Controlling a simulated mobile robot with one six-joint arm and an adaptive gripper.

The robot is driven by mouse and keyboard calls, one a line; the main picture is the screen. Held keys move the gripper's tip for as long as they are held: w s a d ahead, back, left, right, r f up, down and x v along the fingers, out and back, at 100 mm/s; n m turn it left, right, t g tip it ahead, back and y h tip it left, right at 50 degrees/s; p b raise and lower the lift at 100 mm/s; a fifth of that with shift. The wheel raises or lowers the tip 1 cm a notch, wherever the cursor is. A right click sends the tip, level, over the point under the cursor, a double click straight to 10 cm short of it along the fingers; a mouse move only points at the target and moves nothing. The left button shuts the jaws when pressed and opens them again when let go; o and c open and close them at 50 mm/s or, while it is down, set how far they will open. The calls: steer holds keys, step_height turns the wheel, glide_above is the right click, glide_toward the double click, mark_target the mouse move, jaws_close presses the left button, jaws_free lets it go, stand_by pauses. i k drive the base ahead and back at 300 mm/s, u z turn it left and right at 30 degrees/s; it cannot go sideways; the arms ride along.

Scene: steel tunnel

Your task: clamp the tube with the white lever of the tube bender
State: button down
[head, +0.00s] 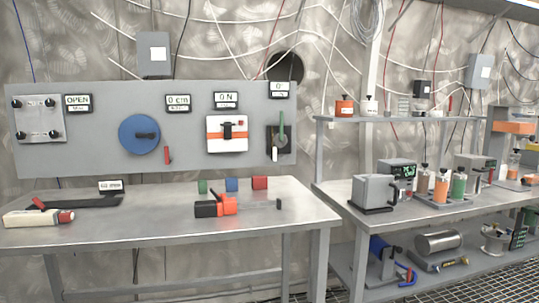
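The likely tube bender (270,133) is a small dark unit at the right end of the grey wall panel, under a label with a degree reading. A green lever (281,124) stands upright on it. A small white piece (275,154), which looks like the white lever, points down at its lower left. A grey round part (282,141) sits in its middle. I cannot make out a tube in it at this size, nor whether anything is clamped. My gripper is not in view.
The grey panel (80,150) also carries a blue wheel (139,134) and an orange-and-white unit (227,133). On the steel table (160,225) below lie an orange-and-black tool (228,205), small coloured blocks and a white-and-red device (38,218). A laden bench (335,193) stands right.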

mark_target(274, 157)
steer(key=z, duration=0.1)
steer(key=i, duration=1)
steer(key=u, duration=0.05)
